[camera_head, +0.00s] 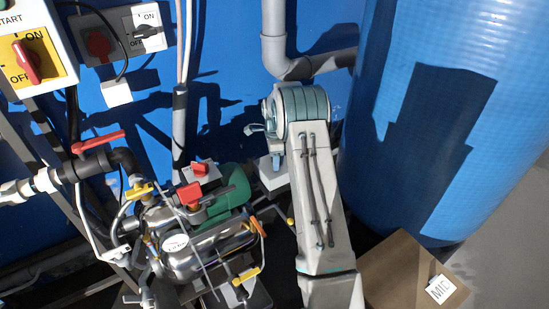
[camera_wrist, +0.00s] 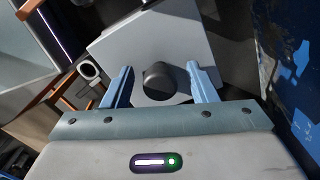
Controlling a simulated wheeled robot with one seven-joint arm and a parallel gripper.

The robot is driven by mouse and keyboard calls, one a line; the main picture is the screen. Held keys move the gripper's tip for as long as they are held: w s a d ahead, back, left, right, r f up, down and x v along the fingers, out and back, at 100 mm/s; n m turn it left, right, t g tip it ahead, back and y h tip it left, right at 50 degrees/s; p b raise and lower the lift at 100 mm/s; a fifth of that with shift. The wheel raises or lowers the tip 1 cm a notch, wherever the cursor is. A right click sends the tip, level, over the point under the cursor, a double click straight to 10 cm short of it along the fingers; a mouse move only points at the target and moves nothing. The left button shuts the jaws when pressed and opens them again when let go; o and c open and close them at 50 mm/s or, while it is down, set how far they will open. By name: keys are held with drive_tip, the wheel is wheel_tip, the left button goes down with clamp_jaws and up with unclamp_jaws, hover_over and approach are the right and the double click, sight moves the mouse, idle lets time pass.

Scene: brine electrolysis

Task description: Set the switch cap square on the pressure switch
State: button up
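In the wrist view a pale grey box (camera_wrist: 143,49), tilted in the picture, bears a dark round knob (camera_wrist: 159,80). I cannot tell whether it is the pressure switch, its cap or both together. My gripper (camera_wrist: 160,66) has its two blue fingers apart, one on each side of the knob, with clear gaps to it. The box reaches past the fingers on the left.
A steel pump (camera_head: 190,262) with red and yellow valve handles stands left of my arm. A large blue tank (camera_head: 440,110) is close on the right, with a cardboard box (camera_head: 400,275) below it. Grey pipe (camera_head: 300,68) and switch boxes (camera_head: 115,35) are on the blue wall.

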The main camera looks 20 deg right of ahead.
wheel_tip(320, 180, up, 14)
drive_tip(key=p, duration=0.2)
idle(0.4)
drive_tip(key=shift+f, duration=0.1)
drive_tip(key=s+a+r+n+t+p, duration=0.1)
drive_tip(key=s+a+r+n+p, duration=0.35)
drive_tip(key=s+r, duration=0.55)
drive_tip(key=s+a+r+n+t+p, duration=0.1)
drive_tip(key=s+a+r+n+p, duration=0.3)
drive_tip(key=s+r+n, duration=0.5)
drive_tip(key=s+a+r+n+p, duration=0.2)
drive_tip(key=s+r+n+p, duration=0.1)
drive_tip(key=s, duration=0.6)
drive_tip(key=s+a+r+n+p, duration=0.3)
drive_tip(key=s, duration=0.7)
drive_tip(key=shift+r+n+t+p, duration=0.3)
drive_tip(key=shift+r+n+t, duration=0.05)
drive_tip(key=shift+t, duration=0.05)
